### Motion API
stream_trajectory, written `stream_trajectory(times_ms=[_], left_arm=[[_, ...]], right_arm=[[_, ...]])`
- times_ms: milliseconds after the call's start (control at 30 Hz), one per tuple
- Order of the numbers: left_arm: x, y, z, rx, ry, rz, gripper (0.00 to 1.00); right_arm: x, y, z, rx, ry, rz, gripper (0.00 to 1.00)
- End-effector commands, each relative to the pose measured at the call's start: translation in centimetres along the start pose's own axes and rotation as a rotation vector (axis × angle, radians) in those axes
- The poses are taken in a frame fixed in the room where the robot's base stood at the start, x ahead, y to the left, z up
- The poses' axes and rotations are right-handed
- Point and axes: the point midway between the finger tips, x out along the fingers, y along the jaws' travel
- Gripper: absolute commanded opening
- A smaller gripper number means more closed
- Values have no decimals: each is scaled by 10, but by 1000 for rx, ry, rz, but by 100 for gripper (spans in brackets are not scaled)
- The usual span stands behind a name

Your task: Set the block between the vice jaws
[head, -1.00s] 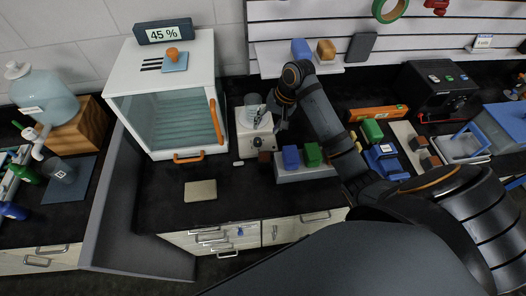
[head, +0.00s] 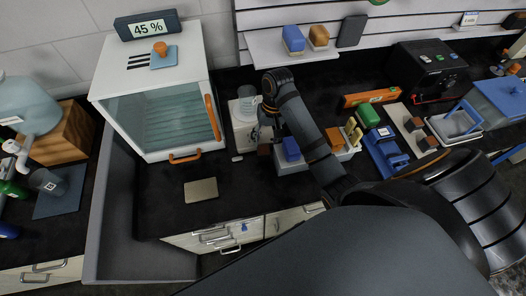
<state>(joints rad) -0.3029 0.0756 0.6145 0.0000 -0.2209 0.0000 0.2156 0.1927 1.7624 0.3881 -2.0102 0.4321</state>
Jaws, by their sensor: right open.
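A blue vice-like fixture (head: 384,152) stands on the counter right of my right arm; I cannot make out the gap between its jaws. A small dark brown block (head: 264,149) sits in front of a cream device (head: 243,134). I cannot tell which block the task means. My right gripper (head: 277,130) is open, pointing down beside the cream device and above the blue block's left side. The arm hides part of the tray. My left gripper is out of view.
A white glass-fronted cabinet (head: 149,76) stands left of the cream device. A flat tan plate (head: 201,189) lies on the dark counter. An orange level (head: 369,98), a green block (head: 368,116) and a tray with brown blocks (head: 399,113) crowd the right side.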

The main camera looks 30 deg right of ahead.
Motion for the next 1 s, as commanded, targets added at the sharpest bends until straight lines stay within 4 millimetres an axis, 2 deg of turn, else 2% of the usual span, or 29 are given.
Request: stream_trajectory(times_ms=[100, 233, 300, 400, 567, 933, 1000], left_arm=[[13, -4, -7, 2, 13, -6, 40], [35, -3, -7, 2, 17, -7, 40], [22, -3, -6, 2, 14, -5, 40], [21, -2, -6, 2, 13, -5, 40], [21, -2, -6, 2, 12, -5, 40], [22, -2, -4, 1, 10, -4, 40], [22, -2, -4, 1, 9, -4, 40]], right_arm=[[14, 0, -1, 0, -1, 0, 52], [38, -1, -2, 0, -1, -2, 52], [40, -2, 0, 2, -5, 0, 52], [49, -2, -1, 0, -1, -1, 52], [50, -2, -1, 0, 1, -1, 52], [50, -2, -1, 0, 0, 0, 4], [50, -2, -1, 0, 0, 0, 0]])
